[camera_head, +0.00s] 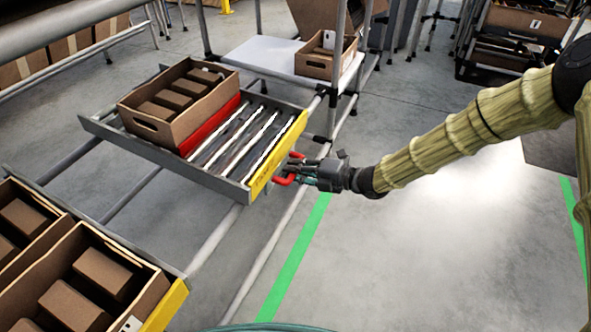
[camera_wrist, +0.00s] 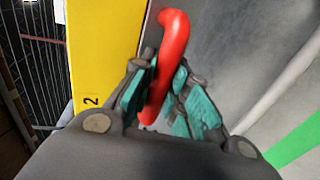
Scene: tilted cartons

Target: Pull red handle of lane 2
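The red handle (camera_head: 285,181) sticks out from the yellow front plate (camera_head: 274,158) of a tilted grey lane tray. In the wrist view the red handle (camera_wrist: 173,45) runs down between my fingers, beside the yellow plate (camera_wrist: 98,50) marked 2. My gripper (camera_head: 298,170) is at the handle, with its teal-padded fingers on both sides of it. In the wrist view my gripper (camera_wrist: 160,85) has its fingers close against the bar and looks shut on it. The handle's lower end is hidden by the fingers and palm.
An open carton (camera_head: 148,130) of brown boxes sits at the back of the lane, by a red strip (camera_head: 208,128). Bare roller strips lie between it and the front plate. More cartons (camera_head: 110,260) stand at lower left. The floor right of the lane is open, with a green line (camera_head: 296,260).

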